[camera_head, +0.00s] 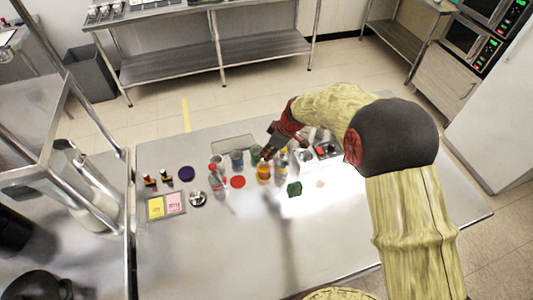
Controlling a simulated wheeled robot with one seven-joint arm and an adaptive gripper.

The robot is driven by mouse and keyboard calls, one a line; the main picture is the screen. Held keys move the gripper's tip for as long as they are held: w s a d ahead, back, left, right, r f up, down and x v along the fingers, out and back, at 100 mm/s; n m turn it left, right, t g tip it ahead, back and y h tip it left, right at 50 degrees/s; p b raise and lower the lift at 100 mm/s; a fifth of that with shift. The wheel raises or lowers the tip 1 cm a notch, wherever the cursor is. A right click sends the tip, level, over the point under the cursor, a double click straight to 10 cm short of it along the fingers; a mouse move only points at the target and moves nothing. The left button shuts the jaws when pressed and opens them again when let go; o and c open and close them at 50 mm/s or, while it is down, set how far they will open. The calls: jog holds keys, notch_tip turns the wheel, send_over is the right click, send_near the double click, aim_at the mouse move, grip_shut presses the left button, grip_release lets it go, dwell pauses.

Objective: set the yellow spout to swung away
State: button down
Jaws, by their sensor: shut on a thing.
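My gripper (266,154) reaches down from the right over the row of small items on the steel counter. Its fingers are shut at the top of a yellow-orange bottle-like item (263,173), which stands upright on the counter. The fingers cover its top, and the grip itself is too small to see clearly. I cannot make out a separate yellow spout or which way one points; it may be this item's top, under the fingers.
A red-capped bottle (216,182), a blue cup (237,160) and a red disc (237,182) stand close to the left. A green item (294,189) lies to the right. A card holder (165,206) is at the left. The counter's front (320,240) is clear.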

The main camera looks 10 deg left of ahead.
jog(key=s+d+n+g+h+b, duration=0.1)
jog(key=d+n+g+b, duration=0.3)
jog(key=n, duration=0.8)
jog(key=shift+s+d+b, duration=0.9)
jog(key=shift+d+b, duration=0.2)
jog(key=shift+b, duration=1.25)
jog(key=c, duration=1.8)
grip_release()
jog(key=v, duration=1.2)
jog(key=shift+w, duration=0.1)
